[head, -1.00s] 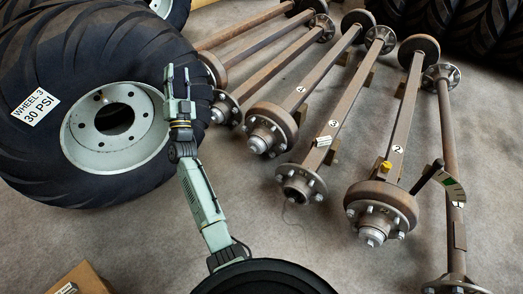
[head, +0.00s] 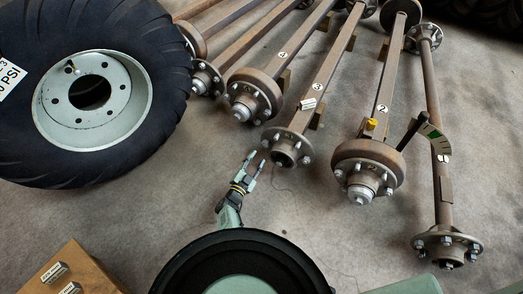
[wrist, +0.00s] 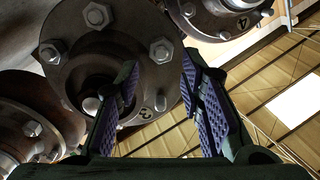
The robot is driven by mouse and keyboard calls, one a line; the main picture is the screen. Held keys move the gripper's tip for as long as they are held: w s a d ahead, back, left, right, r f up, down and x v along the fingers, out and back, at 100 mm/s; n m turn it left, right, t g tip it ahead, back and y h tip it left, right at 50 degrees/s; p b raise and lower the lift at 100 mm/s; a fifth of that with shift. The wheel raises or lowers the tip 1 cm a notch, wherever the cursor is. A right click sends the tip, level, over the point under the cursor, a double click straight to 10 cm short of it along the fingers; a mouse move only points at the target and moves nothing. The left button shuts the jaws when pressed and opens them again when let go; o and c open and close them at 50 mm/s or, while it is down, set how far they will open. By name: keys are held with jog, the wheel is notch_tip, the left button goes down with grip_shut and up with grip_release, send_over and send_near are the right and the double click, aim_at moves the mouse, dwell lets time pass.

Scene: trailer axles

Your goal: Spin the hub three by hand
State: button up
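Hub three (head: 287,147) is a brown round flange with studs and nuts, at the near end of the axle marked 3 (head: 305,112). In the head view my gripper (head: 256,159) is just left of and in front of this hub. In the wrist view the hub (wrist: 92,42) is close and fills the upper left, with a 3 on its face. My gripper (wrist: 160,72) is open there. One finger overlaps the hub's centre and the other lies by its right rim, with nuts visible between them. I cannot tell whether the fingers touch it.
The hub of axle 4 (head: 252,97) is close behind on the left. The hub of axle 2 (head: 366,172) is to the right, with a yellow item (head: 371,124) above it. A large tyred wheel (head: 98,147) and a cardboard box (head: 82,272) are at left.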

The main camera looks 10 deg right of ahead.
aim_at(264, 146)
jog(key=b+x, duration=0.2)
jog(key=x, duration=0.5)
jog(key=shift+w+b, duration=0.1)
jog(key=shift+b, duration=0.3)
jog(key=shift+c, duration=0.4)
grip_shut()
